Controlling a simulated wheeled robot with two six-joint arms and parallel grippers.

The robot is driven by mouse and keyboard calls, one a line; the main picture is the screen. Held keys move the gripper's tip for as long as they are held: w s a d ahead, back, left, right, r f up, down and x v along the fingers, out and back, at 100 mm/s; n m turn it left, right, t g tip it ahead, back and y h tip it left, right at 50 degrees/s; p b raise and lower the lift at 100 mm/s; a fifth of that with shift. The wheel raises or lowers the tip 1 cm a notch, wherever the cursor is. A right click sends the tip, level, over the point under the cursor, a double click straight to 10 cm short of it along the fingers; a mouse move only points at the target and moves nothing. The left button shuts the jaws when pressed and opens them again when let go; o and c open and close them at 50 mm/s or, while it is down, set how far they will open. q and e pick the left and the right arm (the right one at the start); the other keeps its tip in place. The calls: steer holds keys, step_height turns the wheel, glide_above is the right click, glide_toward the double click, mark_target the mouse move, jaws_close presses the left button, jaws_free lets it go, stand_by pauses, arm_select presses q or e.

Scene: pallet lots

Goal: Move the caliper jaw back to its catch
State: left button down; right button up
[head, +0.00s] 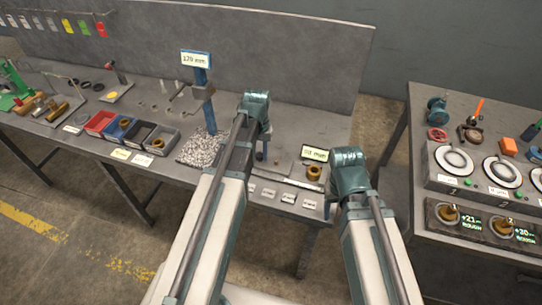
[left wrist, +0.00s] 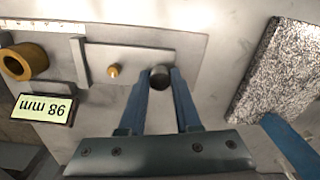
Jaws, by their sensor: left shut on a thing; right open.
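The caliper lies on the grey bench. In the left wrist view its flat sliding plate (left wrist: 140,59) carries an upright jaw (left wrist: 80,62) at the left end. A brass ring (left wrist: 25,62) sits left of the jaw, with a gap between. The display (left wrist: 44,109) reads 98 mm. My right gripper is hidden behind its own arm.
Small coloured bins (head: 101,124) are further left. A second bench with dials (head: 455,161) is at the right.

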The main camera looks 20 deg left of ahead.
arm_select(q)
steer(key=shift+a, duration=0.35)
arm_select(e)
steer(key=shift+d, duration=0.1)
arm_select(q)
steer(key=c, duration=0.6)
jaws_free()
steer(key=shift+a, duration=0.1)
steer(key=shift+r, duration=0.15)
arm_select(e)
steer(key=shift+r, duration=0.15)
arm_select(q)
steer(key=shift+r+p, duration=0.55)
steer(key=shift+p, duration=0.15)
arm_select(e)
steer(key=shift+r, duration=0.55)
arm_select(q)
step_height(320, 180, up, 12)
steer(key=p, duration=1.2)
steer(key=shift+r, duration=0.25)
arm_select(e)
step_height(320, 180, up, 12)
steer(key=shift+r, duration=0.25)
